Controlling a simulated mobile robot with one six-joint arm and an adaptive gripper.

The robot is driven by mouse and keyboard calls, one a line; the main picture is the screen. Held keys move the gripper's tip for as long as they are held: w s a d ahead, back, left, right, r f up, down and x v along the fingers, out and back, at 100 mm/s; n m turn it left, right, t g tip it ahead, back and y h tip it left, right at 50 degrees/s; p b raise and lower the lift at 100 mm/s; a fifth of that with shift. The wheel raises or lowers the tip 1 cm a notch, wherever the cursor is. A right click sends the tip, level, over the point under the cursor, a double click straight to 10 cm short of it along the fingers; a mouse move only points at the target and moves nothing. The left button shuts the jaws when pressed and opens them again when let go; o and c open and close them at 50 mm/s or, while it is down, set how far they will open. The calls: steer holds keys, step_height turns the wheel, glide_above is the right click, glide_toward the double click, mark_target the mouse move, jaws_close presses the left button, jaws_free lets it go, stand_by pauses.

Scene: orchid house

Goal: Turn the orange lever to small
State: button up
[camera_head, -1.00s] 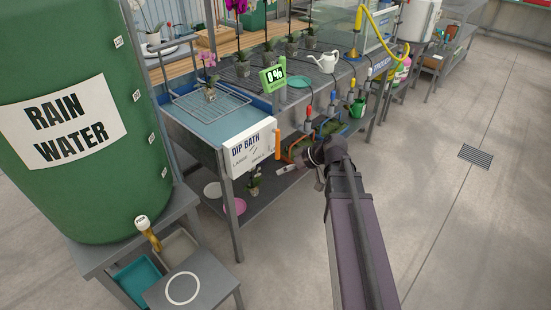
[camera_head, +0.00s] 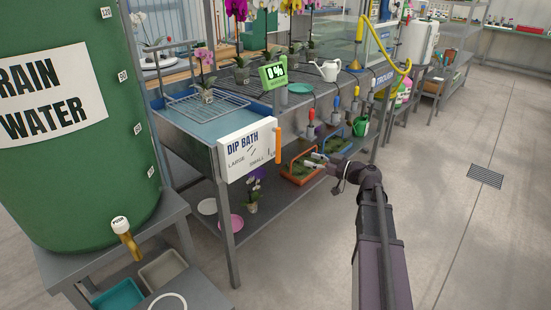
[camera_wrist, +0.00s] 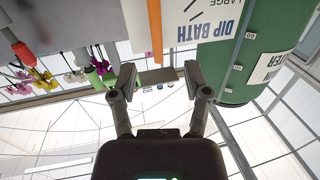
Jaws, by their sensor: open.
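The orange lever (camera_head: 278,145) stands upright at the right edge of the white dip bath panel (camera_head: 247,150), which is marked large and small. In the wrist view the lever is an orange bar (camera_wrist: 156,30) beyond the fingertips, beside the panel (camera_wrist: 188,22). My gripper (camera_wrist: 153,76) is open with nothing between its fingers. In the head view my gripper (camera_head: 313,161) is right of the lever and a little lower, apart from it.
A green rain water tank (camera_head: 80,130) stands at left. Trugs, saucers and a potted orchid sit on the lower shelf. The floor (camera_head: 450,230) at right is clear.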

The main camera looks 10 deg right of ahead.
mark_target(278, 148)
steer(key=shift+d, duration=0.3)
steer(key=shift+w+a, duration=0.15)
steer(key=shift+w, duration=0.05)
steer(key=x, duration=1.3)
steer(key=shift+w+a+r, duration=0.1)
steer(key=shift+w+a, duration=0.05)
steer(key=shift+w, duration=0.05)
